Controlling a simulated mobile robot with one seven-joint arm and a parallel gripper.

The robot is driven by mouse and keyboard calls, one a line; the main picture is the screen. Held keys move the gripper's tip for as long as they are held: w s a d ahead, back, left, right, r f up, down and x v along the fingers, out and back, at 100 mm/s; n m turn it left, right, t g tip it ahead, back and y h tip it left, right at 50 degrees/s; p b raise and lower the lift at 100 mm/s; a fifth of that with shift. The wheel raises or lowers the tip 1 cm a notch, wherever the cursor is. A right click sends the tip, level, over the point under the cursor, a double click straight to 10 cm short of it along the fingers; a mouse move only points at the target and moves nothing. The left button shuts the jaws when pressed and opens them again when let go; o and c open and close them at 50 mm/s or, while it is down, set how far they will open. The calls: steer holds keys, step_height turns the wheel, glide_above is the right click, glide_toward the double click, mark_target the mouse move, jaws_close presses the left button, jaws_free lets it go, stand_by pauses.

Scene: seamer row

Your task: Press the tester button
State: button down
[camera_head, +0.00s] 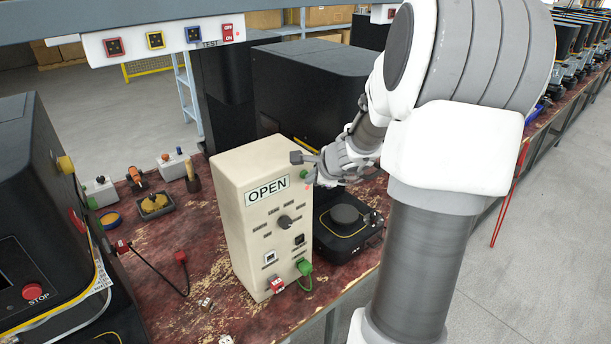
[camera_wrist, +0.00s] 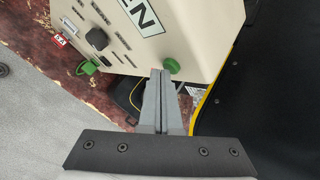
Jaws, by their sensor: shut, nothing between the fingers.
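A cream tester box (camera_head: 240,215) stands upright on the worn red bench, with an OPEN label, a black dial and sockets on its front. A round green button (camera_head: 304,174) is to the right of the label, near the front's upper right edge. It also shows in the wrist view (camera_wrist: 172,65), just beyond my fingertips. My gripper (camera_head: 298,158) is shut and empty, at the box's upper right beside the green button. In the wrist view its fingertips (camera_wrist: 161,74) lie just below and left of the button; I cannot tell whether they touch it.
A green plug (camera_head: 304,269) and a red plug (camera_head: 277,284) sit at the box's lower front. A black machine with a STOP button (camera_head: 32,291) stands at left. A black round-topped unit (camera_head: 344,216) is close to the box's right. An overhead switch rail (camera_head: 180,40) crosses the upper left.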

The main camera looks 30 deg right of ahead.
steer(key=shift+w, duration=0.25)
stand_by(0.3)
steer(key=shift+s, duration=0.15)
steer(key=shift+s+b, duration=0.4)
steer(key=shift+s, duration=0.3)
steer(key=shift+s+d+b, duration=0.15)
steer(key=shift+s+b, duration=0.3)
steer(key=shift+s, duration=0.8)
steer(key=shift+s+d+b, duration=0.1)
steer(key=shift+s+b, duration=0.3)
steer(key=shift+s, duration=0.85)
